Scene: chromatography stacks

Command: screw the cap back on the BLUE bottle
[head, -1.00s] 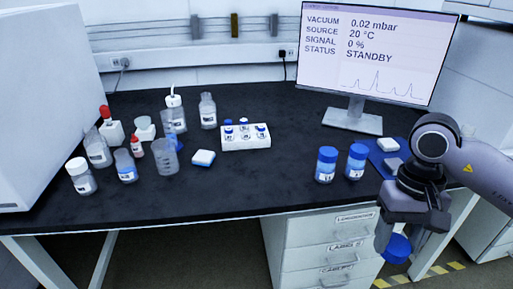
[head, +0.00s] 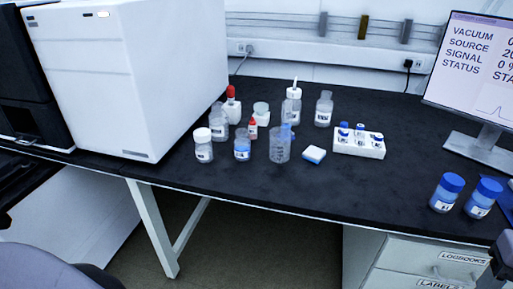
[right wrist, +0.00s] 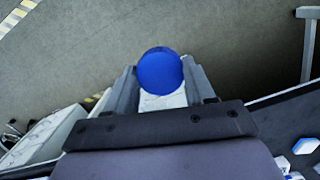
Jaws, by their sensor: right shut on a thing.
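A blue cap (right wrist: 160,70) is held between the fingers of my right gripper (right wrist: 160,86) in the right wrist view, with floor behind it. My right gripper is shut on the cap; in the head view only a dark piece of that arm shows at the right edge. A small clear bottle with blue in its lower part (head: 242,149) stands upright on the black bench in the head view, seemingly without a cap. It stands far to the left of my right arm. My left gripper is in neither view.
Close around that bottle stand a white-capped bottle (head: 203,146), a red-tipped dropper bottle (head: 252,130) and a clear beaker (head: 280,145). A white vial rack (head: 358,145) and two blue-capped bottles (head: 447,192) are further right. The bench front (head: 310,195) is clear.

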